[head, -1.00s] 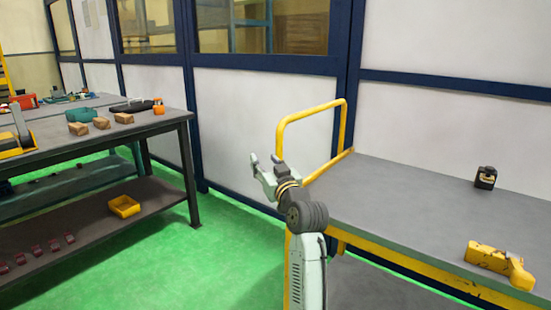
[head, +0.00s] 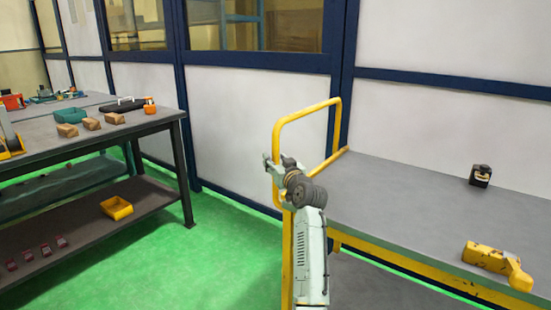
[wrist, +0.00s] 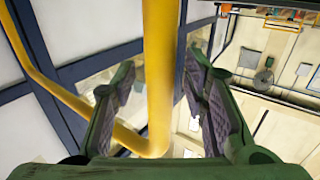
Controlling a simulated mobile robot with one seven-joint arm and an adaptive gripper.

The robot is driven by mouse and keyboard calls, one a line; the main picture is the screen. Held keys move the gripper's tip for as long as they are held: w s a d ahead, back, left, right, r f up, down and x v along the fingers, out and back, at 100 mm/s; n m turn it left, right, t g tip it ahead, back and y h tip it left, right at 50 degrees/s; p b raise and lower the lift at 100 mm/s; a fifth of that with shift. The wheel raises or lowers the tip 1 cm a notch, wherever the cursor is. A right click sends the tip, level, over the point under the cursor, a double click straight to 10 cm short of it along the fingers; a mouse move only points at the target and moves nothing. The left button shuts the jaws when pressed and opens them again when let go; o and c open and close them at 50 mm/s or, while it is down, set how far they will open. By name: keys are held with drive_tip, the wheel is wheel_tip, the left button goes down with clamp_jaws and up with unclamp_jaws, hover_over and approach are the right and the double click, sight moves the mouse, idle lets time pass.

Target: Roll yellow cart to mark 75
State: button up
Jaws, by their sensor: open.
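The yellow cart has a grey flat top (head: 400,205) and a yellow tube handle (head: 279,135) rising at its left end. My gripper (head: 277,166) is at the near upright of that handle in the head view. In the wrist view the yellow tube (wrist: 160,70) runs between the two open fingers of my gripper (wrist: 160,85). The fingers stand apart on both sides of it, and neither is closed on it. My arm hides part of the cart's left end. No mark 75 shows in any view.
A dark workbench (head: 100,138) with wooden blocks stands at the left, with a yellow bin (head: 116,208) on its lower shelf. Green floor (head: 215,255) lies clear between bench and cart. A white panelled wall (head: 255,115) is behind. A yellow tool (head: 490,258) lies on the cart.

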drive_tip(key=shift+w+a, duration=0.1)
drive_tip(key=shift+w, duration=0.15)
drive_tip(key=shift+c, duration=0.4)
clamp_jaws()
idle(0.4)
